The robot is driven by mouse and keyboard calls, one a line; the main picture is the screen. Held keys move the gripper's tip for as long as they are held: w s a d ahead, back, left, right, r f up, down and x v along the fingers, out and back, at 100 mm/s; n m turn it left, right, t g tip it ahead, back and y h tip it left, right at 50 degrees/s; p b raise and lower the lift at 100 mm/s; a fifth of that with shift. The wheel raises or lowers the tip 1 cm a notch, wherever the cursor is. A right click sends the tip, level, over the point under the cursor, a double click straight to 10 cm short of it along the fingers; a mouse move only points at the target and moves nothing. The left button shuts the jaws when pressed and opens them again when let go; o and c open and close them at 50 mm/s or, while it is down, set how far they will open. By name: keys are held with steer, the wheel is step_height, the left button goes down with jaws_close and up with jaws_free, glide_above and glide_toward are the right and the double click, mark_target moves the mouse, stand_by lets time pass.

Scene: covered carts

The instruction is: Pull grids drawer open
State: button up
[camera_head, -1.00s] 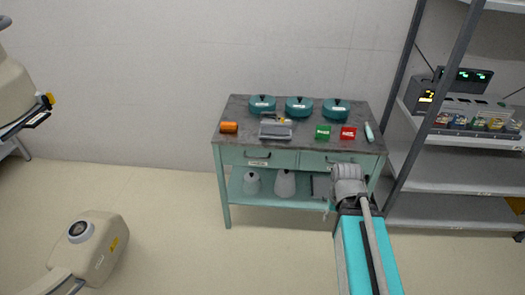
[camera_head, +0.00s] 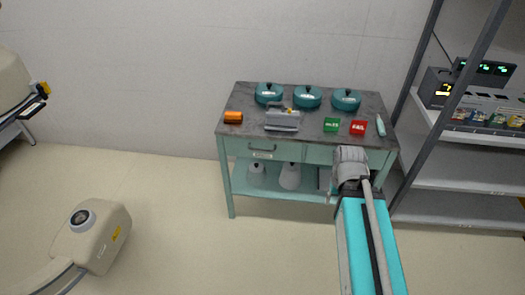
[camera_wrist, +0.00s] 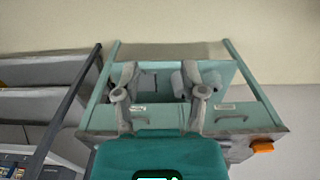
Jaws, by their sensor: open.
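The cart (camera_head: 226,190) has two drawers side by side under its grey top, and both look shut. The left drawer (camera_head: 240,145) shows a dark handle (camera_head: 262,150) and a small label too small to read. The right drawer (camera_head: 318,155) is partly hidden behind my arm. In the wrist view the cart appears upside down, with the left drawer's handle (camera_wrist: 230,118) at right and the other drawer's label (camera_wrist: 138,107) near the left finger. My gripper (camera_wrist: 160,78) is open and empty, its fingers in front of the cart. I cannot tell which drawer is labelled grids.
On the cart top stand teal pots (camera_head: 307,97), a grey device (camera_head: 282,120), an orange block (camera_head: 233,117), green (camera_head: 331,125) and red (camera_head: 358,127) boxes. A grey shelf rack (camera_head: 440,175) stands close at right.

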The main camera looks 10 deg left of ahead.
steer(key=m+t+y+b, duration=1.1)
steer(key=t+b, duration=0.1)
steer(key=b, duration=2.2)
glide_toward(261, 150)
steer(key=f+v, duration=0.1)
steer(key=v, duration=0.2)
steer(key=shift+d+r, duration=0.15)
steer(key=shift+d, duration=0.2)
steer(key=shift+w+a, duration=0.1)
steer(key=b+x, duration=0.2)
steer(key=x, duration=1.1)
steer(key=shift+a, duration=0.3)
jaws_close()
